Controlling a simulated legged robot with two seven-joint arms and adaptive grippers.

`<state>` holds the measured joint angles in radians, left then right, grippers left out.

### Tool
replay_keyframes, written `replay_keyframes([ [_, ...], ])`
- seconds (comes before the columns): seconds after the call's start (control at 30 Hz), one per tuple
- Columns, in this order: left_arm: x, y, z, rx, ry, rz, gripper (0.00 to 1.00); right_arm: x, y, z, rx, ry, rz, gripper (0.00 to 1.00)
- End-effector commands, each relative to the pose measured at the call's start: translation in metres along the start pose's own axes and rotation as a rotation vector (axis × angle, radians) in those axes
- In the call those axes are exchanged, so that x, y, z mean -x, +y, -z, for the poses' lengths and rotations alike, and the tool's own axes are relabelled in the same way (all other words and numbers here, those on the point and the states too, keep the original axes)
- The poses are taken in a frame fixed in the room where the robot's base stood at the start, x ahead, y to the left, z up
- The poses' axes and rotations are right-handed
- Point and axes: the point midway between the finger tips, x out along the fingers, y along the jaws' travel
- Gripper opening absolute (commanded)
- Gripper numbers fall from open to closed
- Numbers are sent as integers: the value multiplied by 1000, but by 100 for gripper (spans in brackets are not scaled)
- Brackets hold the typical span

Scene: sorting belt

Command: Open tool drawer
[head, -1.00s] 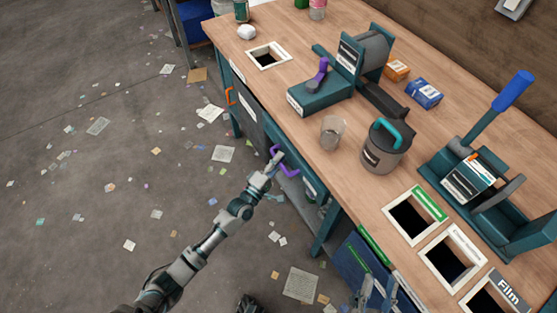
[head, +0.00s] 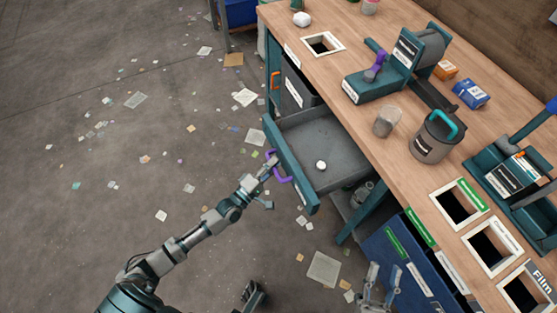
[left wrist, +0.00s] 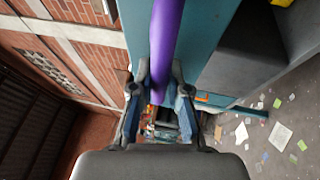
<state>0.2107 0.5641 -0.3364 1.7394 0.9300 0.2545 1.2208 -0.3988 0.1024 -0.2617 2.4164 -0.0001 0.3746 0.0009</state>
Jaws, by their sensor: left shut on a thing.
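The tool drawer (head: 320,140) is pulled out from under the workbench, with a grey interior and a teal front panel (head: 291,168). A small white round object (head: 321,165) lies inside it. My left gripper (head: 270,166) is shut on the purple handle (head: 281,175) on the drawer front. In the left wrist view the purple handle (left wrist: 166,45) runs between the two fingers of the left gripper (left wrist: 160,100). My right gripper (head: 374,285) is at the bottom edge, beside the blue bin; its finger state is unclear.
The wooden bench top (head: 400,175) carries a grey pot with a teal handle (head: 436,135), a clear cup (head: 386,121) and teal presses. A blue bin (head: 395,255) stands below the bench at the right. The floor at left is open, with scattered scraps.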

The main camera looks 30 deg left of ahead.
Motion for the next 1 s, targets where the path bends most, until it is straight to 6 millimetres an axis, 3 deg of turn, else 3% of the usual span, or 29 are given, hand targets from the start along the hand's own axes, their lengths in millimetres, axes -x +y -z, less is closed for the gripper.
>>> replay_keyframes([
  [0.1,19,-2,10,-4,8,14,0,-1,1,-3,3,-22,0,40],
  [0.33,42,2,20,3,4,12,0,-1,2,-9,11,-57,1,40],
  [0.83,47,1,22,4,6,15,0,0,1,-11,5,-73,-1,40],
  [0.87,47,1,22,5,6,15,20,0,1,-11,5,-73,-1,40],
  [0.9,47,1,22,5,6,15,30,0,1,-11,5,-72,-1,40],
  [0.97,47,2,23,6,6,12,41,0,1,-11,5,-72,-1,40],
  [1.0,47,2,23,6,7,11,41,0,1,-11,5,-72,-1,40],
])
